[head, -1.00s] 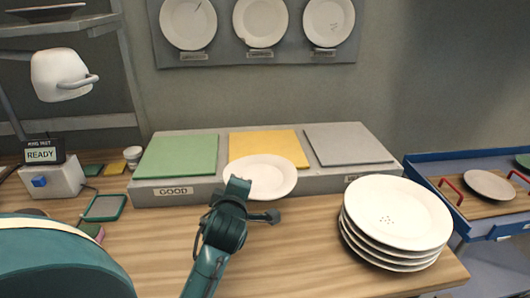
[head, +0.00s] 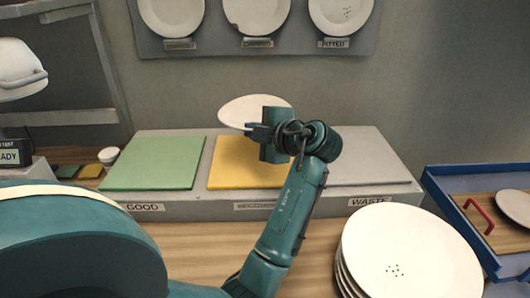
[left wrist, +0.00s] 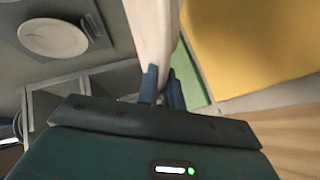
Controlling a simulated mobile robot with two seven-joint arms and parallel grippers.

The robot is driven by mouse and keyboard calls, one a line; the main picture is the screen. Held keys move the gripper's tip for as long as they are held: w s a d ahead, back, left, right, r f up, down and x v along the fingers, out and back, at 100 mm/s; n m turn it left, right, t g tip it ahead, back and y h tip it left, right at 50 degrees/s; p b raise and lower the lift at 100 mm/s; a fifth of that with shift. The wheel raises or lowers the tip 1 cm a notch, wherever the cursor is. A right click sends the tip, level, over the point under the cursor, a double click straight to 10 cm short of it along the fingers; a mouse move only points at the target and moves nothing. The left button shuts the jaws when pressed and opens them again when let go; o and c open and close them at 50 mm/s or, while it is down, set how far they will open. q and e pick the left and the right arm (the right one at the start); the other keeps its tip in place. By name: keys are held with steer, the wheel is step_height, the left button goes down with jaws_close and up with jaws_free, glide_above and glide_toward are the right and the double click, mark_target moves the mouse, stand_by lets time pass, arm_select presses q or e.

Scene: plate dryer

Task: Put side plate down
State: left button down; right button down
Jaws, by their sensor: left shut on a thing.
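The side plate (head: 250,109) is white and tilted in the head view, held above the back of the yellow pad (head: 240,165). My left gripper (head: 262,130) is shut on its rim, and the gripper body hides part of the plate. In the left wrist view the plate (left wrist: 153,30) appears nearly edge-on between the blue fingertips (left wrist: 162,88). The plate is apart from the pad. The green pad (head: 155,163) labelled GOOD lies to the left, and the grey pad (head: 368,172) labelled WASTE to the right, partly behind my arm. My right gripper is not in view.
A stack of larger white plates (head: 410,255) stands at the front right. A blue-edged tray (head: 450,215) is beyond it. Sample plates hang on a wall board (head: 205,45) behind the pads. A small white cup (head: 109,155) stands left of the green pad.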

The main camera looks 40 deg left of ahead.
arm_select(q)
glide_above(254, 176)
step_height(254, 176, down, 4)
steer(key=shift+f+p, duration=0.15)
steer(key=shift+p, duration=0.15)
step_height(254, 176, down, 5)
steer(key=shift+r+p, duration=0.2)
steer(key=shift+p, duration=0.15)
steer(key=shift+f, duration=0.2)
steer(key=shift+f+b, duration=0.25)
steer(key=shift+b, duration=0.2)
steer(key=c, duration=1.8)
jaws_free()
steer(key=shift+r, duration=0.1)
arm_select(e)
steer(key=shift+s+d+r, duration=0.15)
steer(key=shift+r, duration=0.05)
